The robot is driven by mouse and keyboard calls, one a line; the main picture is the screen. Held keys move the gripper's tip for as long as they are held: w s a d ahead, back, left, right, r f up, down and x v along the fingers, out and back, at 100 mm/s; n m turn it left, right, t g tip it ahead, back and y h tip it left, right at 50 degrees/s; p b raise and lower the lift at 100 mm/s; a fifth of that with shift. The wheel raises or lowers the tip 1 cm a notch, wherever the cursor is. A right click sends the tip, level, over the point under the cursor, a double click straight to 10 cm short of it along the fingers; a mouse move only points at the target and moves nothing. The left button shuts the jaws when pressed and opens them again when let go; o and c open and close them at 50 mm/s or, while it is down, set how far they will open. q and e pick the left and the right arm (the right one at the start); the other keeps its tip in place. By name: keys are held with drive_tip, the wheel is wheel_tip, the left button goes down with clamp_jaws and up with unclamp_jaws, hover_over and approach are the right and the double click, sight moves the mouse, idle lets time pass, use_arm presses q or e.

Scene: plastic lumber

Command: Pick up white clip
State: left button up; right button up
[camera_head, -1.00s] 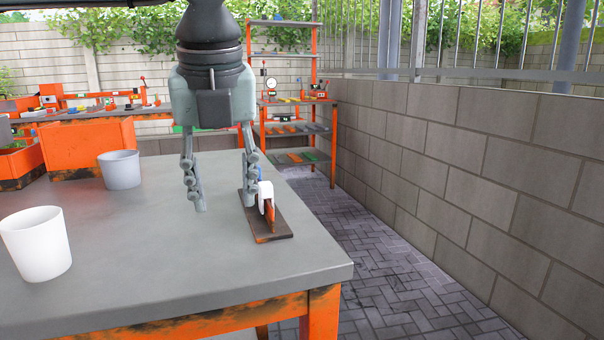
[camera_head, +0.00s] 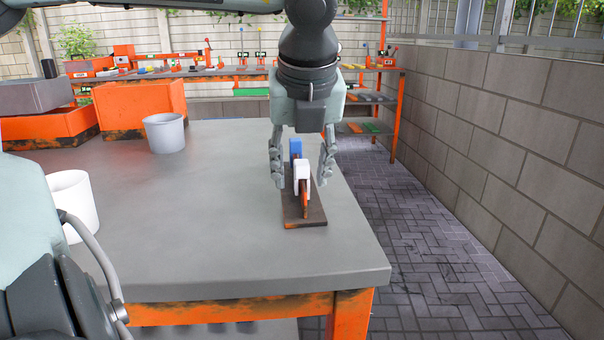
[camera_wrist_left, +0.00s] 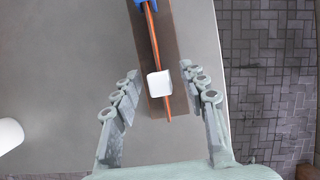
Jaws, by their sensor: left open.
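The white clip (camera_head: 302,171) sits on an orange strip (camera_head: 306,203) that stands on a dark brown board (camera_head: 291,218) near the right edge of the grey table. In the left wrist view the clip (camera_wrist_left: 159,84) shows from above as a small white block. My left gripper (camera_head: 300,180) is open, pointing down, with one finger on each side of the clip. In the left wrist view the fingertips (camera_wrist_left: 160,76) stand apart from the clip, with gaps on both sides. A blue clip (camera_head: 296,148) is on the strip behind the white one. My right gripper is not in view.
A white cup (camera_head: 72,200) stands at the table's left, partly hidden by my own body. A grey cup (camera_head: 165,134) stands farther back near orange bins (camera_head: 140,105). The table's right edge is close to the board. The table's middle (camera_head: 190,215) is clear.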

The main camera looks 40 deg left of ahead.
use_arm(q)
drive_tip(key=shift+f, duration=0.15)
drive_tip(key=c, duration=0.8)
drive_tip(key=shift+c, duration=0.2)
